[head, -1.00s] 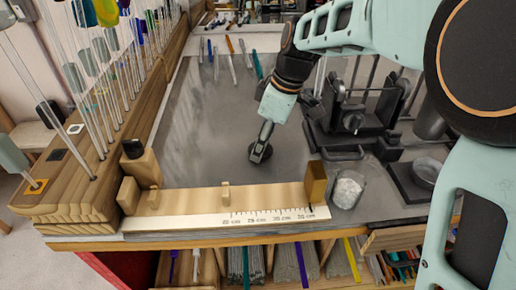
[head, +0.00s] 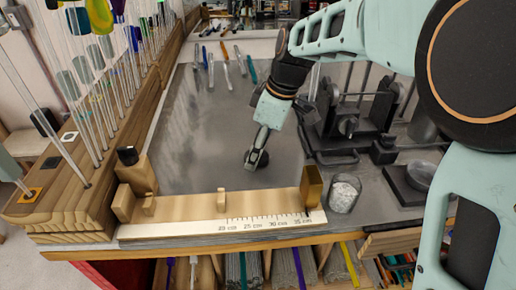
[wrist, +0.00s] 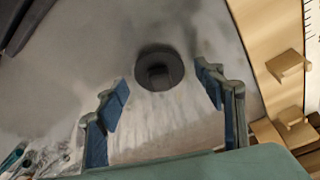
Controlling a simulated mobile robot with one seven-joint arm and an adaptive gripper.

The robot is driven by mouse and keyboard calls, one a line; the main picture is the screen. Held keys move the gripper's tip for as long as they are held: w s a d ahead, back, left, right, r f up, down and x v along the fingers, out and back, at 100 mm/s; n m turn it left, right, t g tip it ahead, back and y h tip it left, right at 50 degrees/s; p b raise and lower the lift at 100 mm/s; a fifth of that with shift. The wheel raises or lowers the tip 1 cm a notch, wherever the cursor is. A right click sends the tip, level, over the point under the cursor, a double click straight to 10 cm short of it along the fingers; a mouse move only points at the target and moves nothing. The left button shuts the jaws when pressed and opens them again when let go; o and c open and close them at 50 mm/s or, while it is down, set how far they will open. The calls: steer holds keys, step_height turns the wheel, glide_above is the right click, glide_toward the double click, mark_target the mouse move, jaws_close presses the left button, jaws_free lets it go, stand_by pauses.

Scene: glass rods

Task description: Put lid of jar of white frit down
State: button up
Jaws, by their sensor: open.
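The lid (wrist: 158,68) is a dark round disc with a knob on top. It lies knob up on the grey worktop, and in the head view the lid (head: 260,160) shows at the tip of my gripper (head: 257,150). In the wrist view my gripper (wrist: 161,82) is open, with one blue-padded finger on each side of the lid and visible gaps between. The jar of white frit (head: 345,193) is clear glass with white grains, stands uncovered at the right end of the wooden ruler board, and is not in the wrist view.
The ruler board (head: 215,212) runs along the front edge. A dark metal apparatus (head: 350,125) stands right of my gripper, and a dish (head: 420,175) is at the right. Glass rods stand in a wooden rack at left. The worktop's left middle is clear.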

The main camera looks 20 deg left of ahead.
steer(key=v, duration=1.2)
steer(key=shift+w, duration=0.1)
